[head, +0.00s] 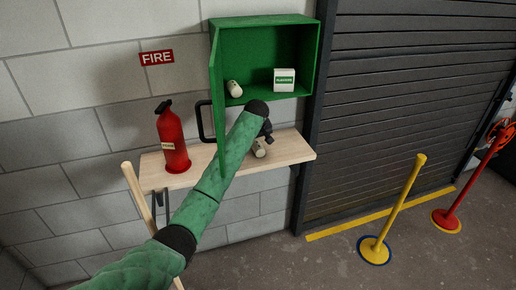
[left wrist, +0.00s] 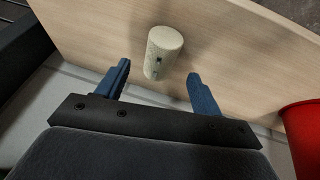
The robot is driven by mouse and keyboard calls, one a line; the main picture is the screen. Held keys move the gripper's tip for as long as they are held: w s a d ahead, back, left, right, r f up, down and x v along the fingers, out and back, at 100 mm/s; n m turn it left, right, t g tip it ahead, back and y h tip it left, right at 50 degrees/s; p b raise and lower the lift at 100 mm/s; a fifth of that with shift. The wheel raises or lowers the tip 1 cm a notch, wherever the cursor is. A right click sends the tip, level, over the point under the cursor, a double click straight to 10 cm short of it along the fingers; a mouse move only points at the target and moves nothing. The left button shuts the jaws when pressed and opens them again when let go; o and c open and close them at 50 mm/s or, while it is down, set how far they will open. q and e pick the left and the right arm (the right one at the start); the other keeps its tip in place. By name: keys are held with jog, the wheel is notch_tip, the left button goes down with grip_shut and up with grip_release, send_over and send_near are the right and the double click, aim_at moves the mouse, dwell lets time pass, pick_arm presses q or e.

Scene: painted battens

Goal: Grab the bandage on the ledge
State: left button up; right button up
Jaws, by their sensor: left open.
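The bandage is a cream roll (head: 259,149) lying on the wooden ledge (head: 292,148), below the green cabinet. In the left wrist view the roll (left wrist: 163,50) lies just ahead of the two blue fingertips, roughly between them. My left gripper (head: 266,133) is open and empty, close above the ledge beside the roll; my forearm hides part of it in the head view. I cannot tell whether a finger touches the roll. A similar cream roll (head: 235,89) lies inside the cabinet. My right gripper is not in view.
The open green cabinet (head: 264,21) holds a white box (head: 284,80), its door hanging near my arm. A red extinguisher (head: 172,138) stands on the ledge's left end and shows at right in the left wrist view (left wrist: 304,135). A yellow post (head: 400,205) stands right.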

aim_at(258, 145)
pick_arm(q)
jog(key=shift+p+x, duration=0.8)
jog(key=shift+x, duration=1.75)
jog(key=shift+r, duration=0.1)
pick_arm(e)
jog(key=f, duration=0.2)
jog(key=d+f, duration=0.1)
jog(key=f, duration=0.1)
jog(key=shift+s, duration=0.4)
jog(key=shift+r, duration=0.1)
pick_arm(q)
jog(key=c, duration=1.1)
